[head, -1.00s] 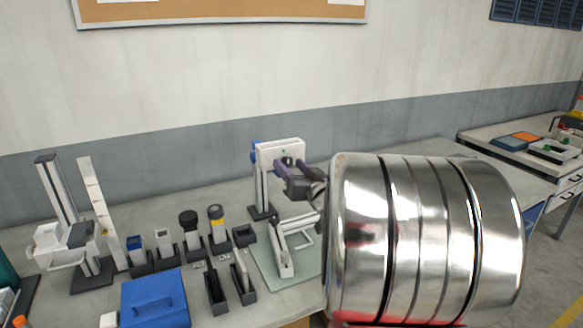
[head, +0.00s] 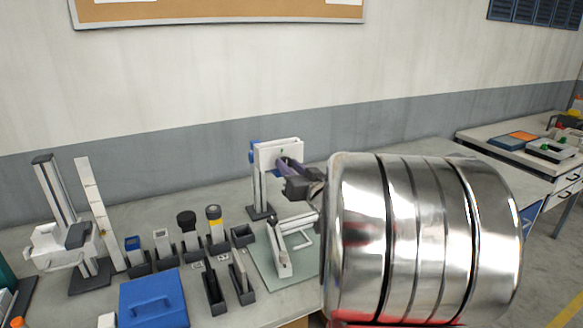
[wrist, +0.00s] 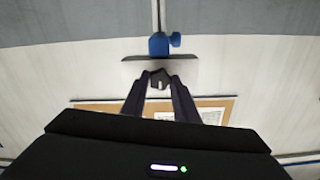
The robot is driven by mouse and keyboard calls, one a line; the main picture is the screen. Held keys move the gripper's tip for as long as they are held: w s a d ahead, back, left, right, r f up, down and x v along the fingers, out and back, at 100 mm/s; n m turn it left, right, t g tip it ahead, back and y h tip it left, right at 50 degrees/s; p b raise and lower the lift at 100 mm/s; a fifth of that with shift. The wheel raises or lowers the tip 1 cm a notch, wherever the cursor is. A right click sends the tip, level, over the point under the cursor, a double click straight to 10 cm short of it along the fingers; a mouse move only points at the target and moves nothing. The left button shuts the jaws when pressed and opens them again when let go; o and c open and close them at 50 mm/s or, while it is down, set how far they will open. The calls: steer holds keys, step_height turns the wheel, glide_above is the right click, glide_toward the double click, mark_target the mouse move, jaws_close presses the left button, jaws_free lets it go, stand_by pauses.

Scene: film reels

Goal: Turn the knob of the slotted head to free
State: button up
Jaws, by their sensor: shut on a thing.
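In the wrist view my gripper (wrist: 160,80) has both fingers closed on a small dark grey knob (wrist: 160,77) with a light mark, just in front of the plate. In the head view the fingers mostly hide the knob, and I cannot read its setting.
A blue clamp (head: 254,150) sits behind the head. A white angled frame (head: 279,247) stands on a pale mat below. Several dark holders and a blue box (head: 153,297) fill the bench to the left. Another stand (head: 58,205) is at far left. My large shiny arm hides the right side.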

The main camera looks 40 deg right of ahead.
steer(key=shift+n, duration=0.3)
steer(key=shift+a+f+n, duration=0.1)
steer(key=shift+f+n, duration=0.05)
steer(key=shift+n, duration=5.7)
steer(key=shift+d+f+n, duration=0.1)
steer(key=shift+n, duration=5.8)
steer(key=shift+a+f+n, duration=0.1)
steer(key=shift+f+n, duration=0.05)
steer(key=shift+n, duration=5.7)
